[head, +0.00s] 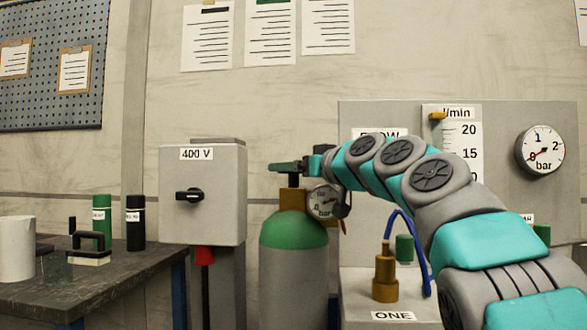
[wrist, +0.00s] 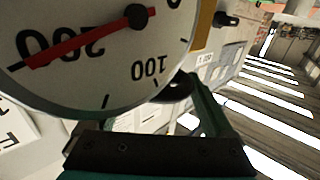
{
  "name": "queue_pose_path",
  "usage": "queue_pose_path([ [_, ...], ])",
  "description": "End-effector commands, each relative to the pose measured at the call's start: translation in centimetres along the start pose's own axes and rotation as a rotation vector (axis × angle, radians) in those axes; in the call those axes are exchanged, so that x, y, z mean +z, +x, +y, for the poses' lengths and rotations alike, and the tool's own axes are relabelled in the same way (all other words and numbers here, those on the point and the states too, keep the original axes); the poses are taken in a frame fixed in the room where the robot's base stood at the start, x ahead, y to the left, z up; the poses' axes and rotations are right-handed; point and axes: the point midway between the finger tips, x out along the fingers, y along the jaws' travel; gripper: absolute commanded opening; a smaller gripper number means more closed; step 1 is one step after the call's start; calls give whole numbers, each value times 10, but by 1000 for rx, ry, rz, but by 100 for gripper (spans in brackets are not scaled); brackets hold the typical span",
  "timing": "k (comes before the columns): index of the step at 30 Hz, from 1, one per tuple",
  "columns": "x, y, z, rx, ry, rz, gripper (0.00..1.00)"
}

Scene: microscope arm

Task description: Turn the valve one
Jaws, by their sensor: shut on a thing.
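A brass fitting (head: 385,278) stands upright on the grey bench on the right, above a label reading ONE (head: 393,315). A gas cylinder (head: 292,262) with a green shoulder stands left of it, with a brass valve body (head: 293,198) on top. My gripper (head: 288,168) is at the top of this valve, away from the brass fitting. It is shut on the cylinder valve's top, which its jaws mostly hide. A round gauge (head: 324,201) sits beside the valve. In the wrist view the gauge (wrist: 85,62) is large, its red needle near 200, beside my dark gripper (wrist: 160,150).
A grey 400 V switch box (head: 203,195) is left of the cylinder. A dark table (head: 110,268) with small bottles stands far left. A panel (head: 490,150) with a flow scale and bar dial (head: 540,149) is behind my arm. A blue hose (head: 413,240) hangs near the fitting.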

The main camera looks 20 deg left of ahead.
Motion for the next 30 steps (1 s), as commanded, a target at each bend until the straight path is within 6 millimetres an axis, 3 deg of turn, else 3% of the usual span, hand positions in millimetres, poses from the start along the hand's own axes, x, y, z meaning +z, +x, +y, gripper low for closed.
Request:
queue_pose_path([
  [1,0,0,0,0,0,0,58],
  [8,0,0,0,0,0,-1,32],
  [20,1,3,-1,-46,6,1,32],
  [30,-4,2,-2,-183,4,8,32],
])
